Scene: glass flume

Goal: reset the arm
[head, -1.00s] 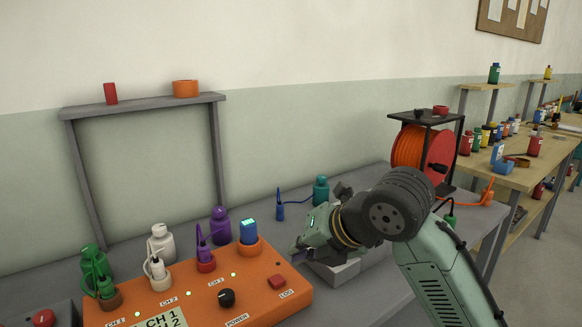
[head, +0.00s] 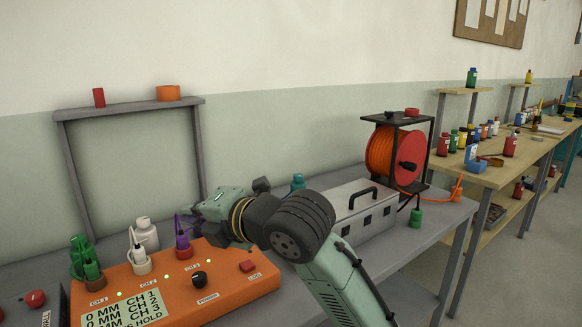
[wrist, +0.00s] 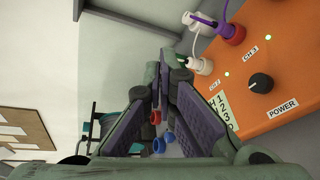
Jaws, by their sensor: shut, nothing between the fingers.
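My gripper (head: 192,210) is in the head view, above the back of the orange control box (head: 215,293), beside the purple plug (head: 181,236). Its fingers point left and look shut and empty. In the wrist view the fingers of my gripper (wrist: 164,72) come together with nothing between them. The orange control box (wrist: 285,75) lies to their right there.
Green (head: 84,262) and white (head: 139,250) plugs stand on the box's left part. A grey case (head: 372,222) with a black handle and an orange cable reel (head: 382,152) stand at right. A grey frame (head: 77,178) stands behind the box.

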